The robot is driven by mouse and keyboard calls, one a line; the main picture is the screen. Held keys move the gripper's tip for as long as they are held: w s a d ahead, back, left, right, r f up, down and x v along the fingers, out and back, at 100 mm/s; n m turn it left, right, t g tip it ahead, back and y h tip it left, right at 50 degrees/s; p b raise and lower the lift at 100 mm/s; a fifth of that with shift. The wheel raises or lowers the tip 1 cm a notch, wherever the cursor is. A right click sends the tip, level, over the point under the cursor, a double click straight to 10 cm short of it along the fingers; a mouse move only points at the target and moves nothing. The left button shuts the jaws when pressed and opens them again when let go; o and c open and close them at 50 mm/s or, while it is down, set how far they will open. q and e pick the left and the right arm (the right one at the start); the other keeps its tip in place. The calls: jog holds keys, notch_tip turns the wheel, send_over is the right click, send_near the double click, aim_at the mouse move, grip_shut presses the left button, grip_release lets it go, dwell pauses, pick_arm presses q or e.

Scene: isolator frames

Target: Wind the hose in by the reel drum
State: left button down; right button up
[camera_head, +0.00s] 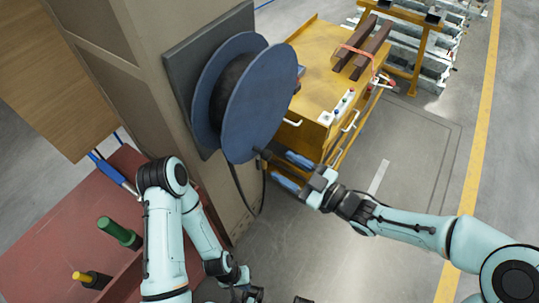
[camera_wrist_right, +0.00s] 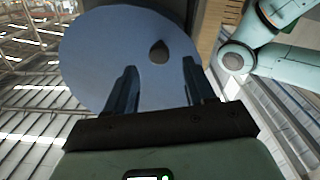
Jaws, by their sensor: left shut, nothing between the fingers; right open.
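The reel drum (camera_head: 262,98) has two blue discs and stands off a dark plate on the beige column. Dark hose (camera_head: 236,82) is wound between the discs, and a dark length hangs below the drum. A dark crank handle (camera_head: 263,153) sticks out near the lower edge of the front disc. My right gripper (camera_head: 281,165) is open, its fingers reaching toward the handle. In the right wrist view, the handle (camera_wrist_right: 158,52) shows between and beyond the fingertips (camera_wrist_right: 158,75); contact cannot be told. My left gripper (camera_head: 257,293) is shut and empty at the bottom edge, partly cut off.
A yellow cart (camera_head: 312,85) with brown bars on top stands behind the drum. A red bench (camera_head: 60,215) at the left holds a green-handled tool (camera_head: 118,232) and a yellow-handled one (camera_head: 90,278). The beige column (camera_head: 150,110) bears the reel. Floor right of centre is open.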

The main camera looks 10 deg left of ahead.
aim_at(270, 157)
jog(key=x, duration=0.6)
jog(key=shift+w, duration=0.1)
grip_shut()
